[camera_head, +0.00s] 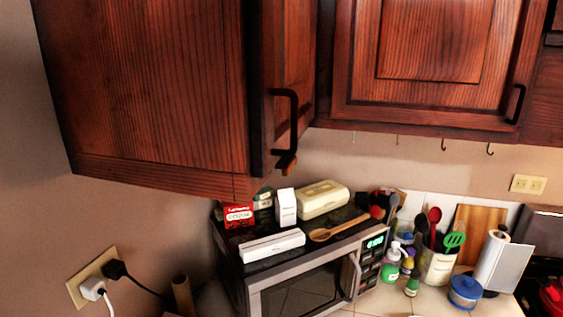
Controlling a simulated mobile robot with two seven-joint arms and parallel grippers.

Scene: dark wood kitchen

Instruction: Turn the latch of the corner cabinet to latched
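The corner cabinet (150,90) of dark reddish wood hangs at the upper left, with its broad side panel facing me. Its narrow door (290,50) is seen at a steep angle and looks closed or nearly so. A black bar handle (293,115) is on the door. Just below the handle, near the door's lower edge, is a small latch (287,163) with a dark part and an orange-brown knob pointing downward. Whether it is latched I cannot tell from this angle. Neither of my grippers is in view.
A microwave (305,290) stands below the cabinet, with boxes, a bread-shaped container (322,199) and a wooden spoon (340,227) on top. Another wall cabinet (430,60) adjoins at right. A wall outlet (92,278) holds plugs. Space directly below the latch is clear down to the boxes.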

